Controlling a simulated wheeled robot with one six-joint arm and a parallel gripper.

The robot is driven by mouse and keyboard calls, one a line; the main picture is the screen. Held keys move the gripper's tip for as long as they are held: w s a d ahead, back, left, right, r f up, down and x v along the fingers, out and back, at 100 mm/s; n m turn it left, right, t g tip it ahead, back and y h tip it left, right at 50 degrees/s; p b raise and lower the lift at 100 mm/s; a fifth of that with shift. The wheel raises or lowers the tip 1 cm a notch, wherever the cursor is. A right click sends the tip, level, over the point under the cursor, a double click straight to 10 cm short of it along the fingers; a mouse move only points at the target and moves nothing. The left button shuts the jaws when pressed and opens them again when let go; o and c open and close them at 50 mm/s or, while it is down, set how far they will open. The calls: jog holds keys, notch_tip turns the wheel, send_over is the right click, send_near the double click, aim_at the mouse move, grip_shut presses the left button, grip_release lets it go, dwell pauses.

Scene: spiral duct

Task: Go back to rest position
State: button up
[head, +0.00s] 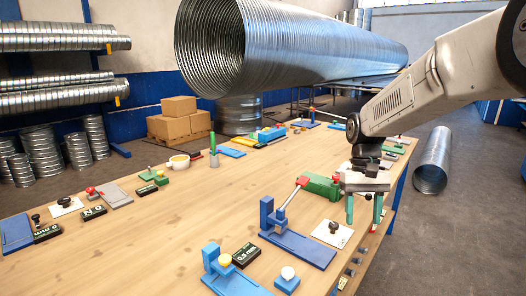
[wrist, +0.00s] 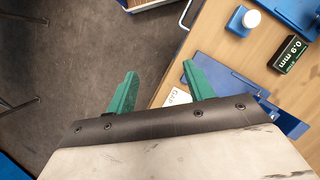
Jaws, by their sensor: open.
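My gripper (head: 364,210) hangs from my arm at the right side of the wooden workbench (head: 150,240), pointing down near the bench's right edge. In the wrist view its two green fingers (wrist: 160,95) are spread apart with nothing between them. In that view the left finger is over the grey floor (wrist: 70,70) and the right finger is over the bench edge, next to a white card (wrist: 177,98) that is partly hidden. My gripper is above the bench and apart from the tools on it.
A blue clamp fixture (head: 295,243), a green block (head: 320,187) and a white card with a black knob (head: 332,233) lie near my gripper. A black "0.9 mm" block (wrist: 290,54) is close by. The bench middle is clear.

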jog(key=s+r+t, duration=0.2)
jog(key=s, duration=1.2)
jog(key=s+d+r+t, duration=0.1)
jog(key=s+r+t, duration=0.2)
jog(key=s, duration=1.2)
jog(key=shift+d+r, duration=0.2)
jog(key=shift+d, duration=0.1)
